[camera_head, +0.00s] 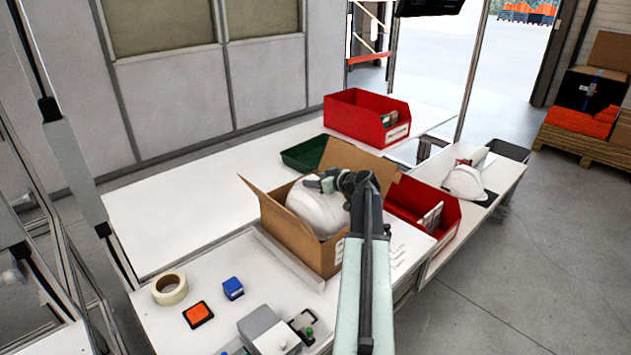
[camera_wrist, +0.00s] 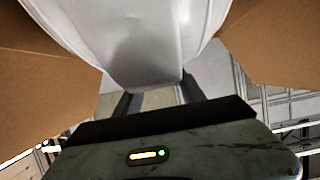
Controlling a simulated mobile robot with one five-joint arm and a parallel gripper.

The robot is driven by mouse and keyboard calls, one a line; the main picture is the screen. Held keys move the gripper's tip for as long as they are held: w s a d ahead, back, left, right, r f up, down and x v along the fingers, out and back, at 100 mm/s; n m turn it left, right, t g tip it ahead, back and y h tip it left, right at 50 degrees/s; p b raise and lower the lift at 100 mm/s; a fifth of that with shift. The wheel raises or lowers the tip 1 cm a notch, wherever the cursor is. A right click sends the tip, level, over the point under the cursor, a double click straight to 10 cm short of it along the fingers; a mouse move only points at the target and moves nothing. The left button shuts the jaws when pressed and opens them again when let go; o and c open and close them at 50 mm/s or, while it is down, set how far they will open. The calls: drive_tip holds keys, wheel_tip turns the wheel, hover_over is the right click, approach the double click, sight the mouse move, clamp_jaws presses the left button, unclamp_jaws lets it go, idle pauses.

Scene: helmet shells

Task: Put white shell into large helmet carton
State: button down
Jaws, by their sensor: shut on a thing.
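The white shell (camera_head: 314,208) is in the opening of the large helmet carton (camera_head: 318,254), a brown box with its flaps up. In the head view its lower part is hidden by the carton's near wall. My gripper (camera_head: 328,182) is above the carton, shut on the shell. In the wrist view the white shell (camera_wrist: 140,40) fills the upper middle, and my gripper's fingers (camera_wrist: 155,95) meet its edge. Brown carton flaps (camera_wrist: 45,85) show on both sides there. I cannot tell whether the shell touches the carton floor.
Red bins stand behind (camera_head: 360,118) and right of the carton (camera_head: 408,200). A green tray (camera_head: 303,153) lies behind it. Another white helmet (camera_head: 464,183) is on the right-hand table. Tape (camera_head: 170,288), an orange pad (camera_head: 198,314) and a blue block (camera_head: 233,288) lie front left.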

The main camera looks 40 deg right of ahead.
drive_tip(key=shift+f+b, duration=3.95)
drive_tip(key=shift+f, duration=0.15)
drive_tip(key=c, duration=0.6)
unclamp_jaws()
drive_tip(key=shift+r, duration=0.1)
